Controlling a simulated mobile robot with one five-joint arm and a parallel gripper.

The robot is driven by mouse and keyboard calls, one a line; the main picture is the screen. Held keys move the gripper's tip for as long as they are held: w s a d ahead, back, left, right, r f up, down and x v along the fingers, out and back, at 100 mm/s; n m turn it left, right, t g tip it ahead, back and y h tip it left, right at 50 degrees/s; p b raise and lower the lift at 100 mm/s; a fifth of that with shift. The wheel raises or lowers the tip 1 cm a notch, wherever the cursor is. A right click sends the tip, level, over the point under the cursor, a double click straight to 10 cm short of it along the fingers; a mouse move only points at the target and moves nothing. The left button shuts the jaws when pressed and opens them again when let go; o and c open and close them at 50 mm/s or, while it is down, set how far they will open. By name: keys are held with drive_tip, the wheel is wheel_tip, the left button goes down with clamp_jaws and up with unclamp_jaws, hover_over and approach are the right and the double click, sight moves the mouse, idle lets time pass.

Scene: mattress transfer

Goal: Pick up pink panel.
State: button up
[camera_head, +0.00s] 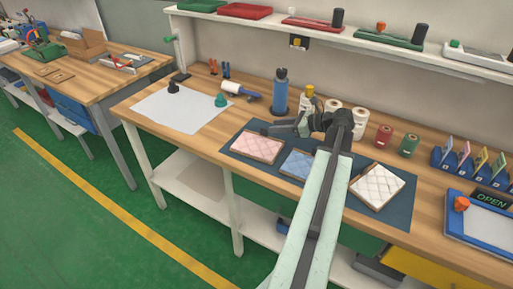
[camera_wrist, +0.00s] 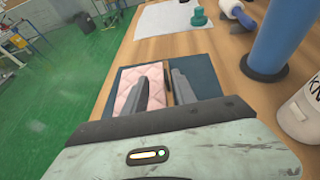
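The pink panel (camera_head: 257,147) is a quilted pink square with a brown edge. It lies flat at the left end of a dark blue mat (camera_head: 232,148) on the wooden bench. In the wrist view the pink panel (camera_wrist: 156,84) shows ahead of and between my fingers, partly hidden by the left finger. My gripper (camera_head: 268,131) reaches left from my arm, near the panel's far edge in the head view.
A blue panel (camera_head: 299,164), partly behind my arm, and a white panel (camera_head: 377,186) lie on the mat. A blue bottle (camera_head: 280,92) and white rolls (camera_head: 332,106) stand behind. A white sheet (camera_head: 180,108) lies left. The bench's front edge is close to the mat.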

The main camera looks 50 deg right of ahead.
sight(257, 142)
drive_tip(key=shift+s+d, duration=0.85)
drive_tip(key=shift+s, duration=0.15)
drive_tip(key=b+x, duration=0.2)
drive_tip(key=x, duration=0.2)
drive_tip(key=b+x, duration=0.1)
drive_tip(key=x, duration=0.3)
drive_tip(key=shift+s+a+f+b, duration=0.1)
drive_tip(key=shift+s+f+b, duration=0.1)
drive_tip(key=shift+f+b, duration=0.2)
drive_tip(key=shift+r, duration=0.1)
clamp_jaws()
